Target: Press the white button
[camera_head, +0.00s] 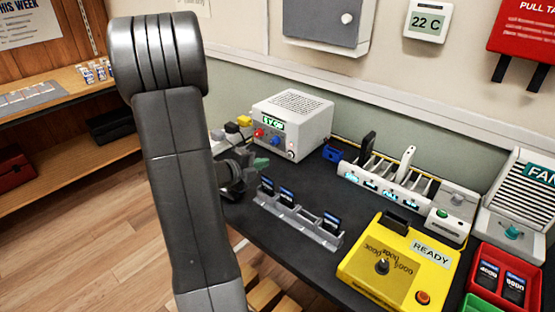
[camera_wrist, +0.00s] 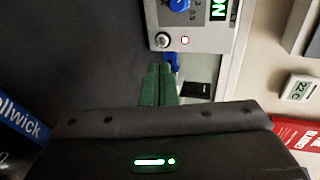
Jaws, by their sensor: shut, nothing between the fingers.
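In the head view the same button (camera_head: 291,155) is at the lower right of the panel, below and right of the blue knob (camera_head: 275,140). My gripper (camera_head: 262,162) is left of and slightly below the button. Its green fingers (camera_wrist: 160,82) are shut and empty, pointing towards the panel. In the wrist view the fingertips appear just below the button, apart from it.
A blue object (camera_head: 332,154) lies right of the box. Behind the yellow READY station (camera_head: 355,262) is a white slotted strip (camera_head: 395,199). A red tray (camera_head: 476,282) stands at right.

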